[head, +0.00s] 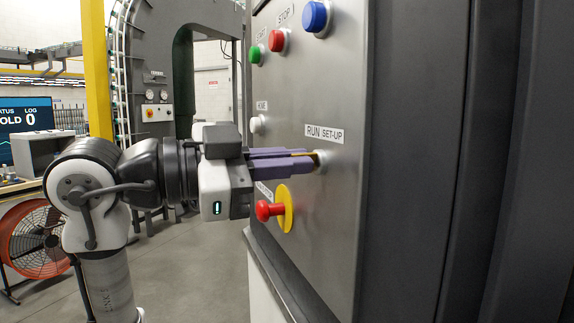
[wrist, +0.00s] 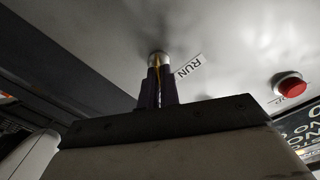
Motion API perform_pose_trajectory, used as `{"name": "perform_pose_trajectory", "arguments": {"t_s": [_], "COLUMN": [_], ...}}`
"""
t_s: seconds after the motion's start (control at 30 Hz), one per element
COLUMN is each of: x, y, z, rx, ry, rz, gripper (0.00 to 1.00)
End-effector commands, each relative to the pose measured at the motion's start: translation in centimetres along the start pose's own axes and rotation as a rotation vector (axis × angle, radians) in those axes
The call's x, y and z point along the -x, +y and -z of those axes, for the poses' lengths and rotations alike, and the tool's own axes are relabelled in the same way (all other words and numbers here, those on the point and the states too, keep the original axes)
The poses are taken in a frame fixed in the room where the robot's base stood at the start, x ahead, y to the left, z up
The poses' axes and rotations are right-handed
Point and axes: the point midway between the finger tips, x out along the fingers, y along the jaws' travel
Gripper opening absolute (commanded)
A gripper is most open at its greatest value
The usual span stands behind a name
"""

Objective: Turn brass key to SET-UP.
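The brass key (head: 317,154) sits in a round lock on the grey control panel, just below the label reading RUN and SET-UP (head: 324,133). My gripper (head: 305,161) reaches the lock from the left, its purple fingers close together around the key. In the wrist view a thin strip of the brass key (wrist: 158,65) shows between the fingertips, in front of the silver lock collar (wrist: 158,57). The fingers hide most of the key, so I cannot tell which way it points.
A red emergency knob (head: 264,211) on a yellow disc is just below my gripper. Green (head: 255,55), red (head: 277,40) and blue (head: 316,16) buttons are higher on the panel. A white button (head: 256,124) is left of the label.

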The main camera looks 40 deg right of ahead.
Motion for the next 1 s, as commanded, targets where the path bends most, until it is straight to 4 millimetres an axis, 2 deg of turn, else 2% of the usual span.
{"name": "perform_pose_trajectory", "arguments": {"t_s": [0.47, 0.5, 0.63, 1.0], "x": [0.04, 0.04, 0.03, 0.60], "y": [-0.02, -0.02, -0.01, 0.00], "z": [0.05, 0.05, 0.04, -0.06], "rx": [-0.014, -0.014, -0.014, -0.012], "ry": [0.001, 0.001, 0.001, 0.000], "rz": [0.001, 0.001, 0.001, 0.002], "gripper": [0.00, 0.09, 0.25, 0.25]}}
